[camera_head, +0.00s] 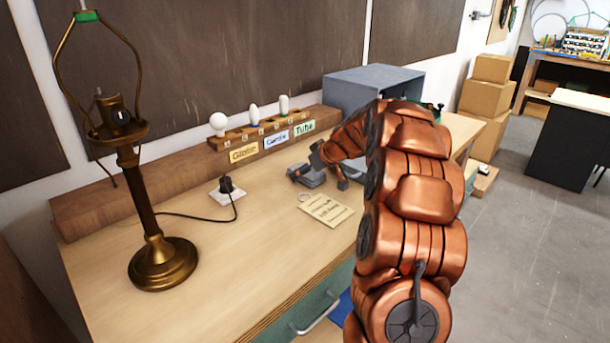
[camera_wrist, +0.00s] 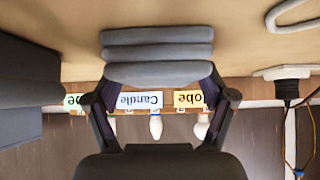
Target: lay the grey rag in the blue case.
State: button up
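The grey rag (camera_head: 307,175) looks like a folded, layered bundle at the bench top, beyond the paper note. In the wrist view the rag (camera_wrist: 158,50) is in front of my gripper (camera_wrist: 158,88), with one dark finger at each side of its near edge. In the head view my gripper (camera_head: 331,168) is low over the bench at the rag's right. I cannot tell whether the fingers press on the rag. A bright blue patch (camera_head: 341,307) shows below the bench front, mostly hidden by my arm; I cannot tell whether it is the blue case.
A blue-grey box (camera_head: 350,92) stands at the bench's back, behind my arm. A brass lamp (camera_head: 160,262) stands at left, near a socket with a plug (camera_head: 227,190). A bulb rack (camera_head: 262,131) with labels lies along the back. A note (camera_head: 326,210) lies in front of the rag.

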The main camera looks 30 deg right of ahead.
jog(key=c, duration=0.9)
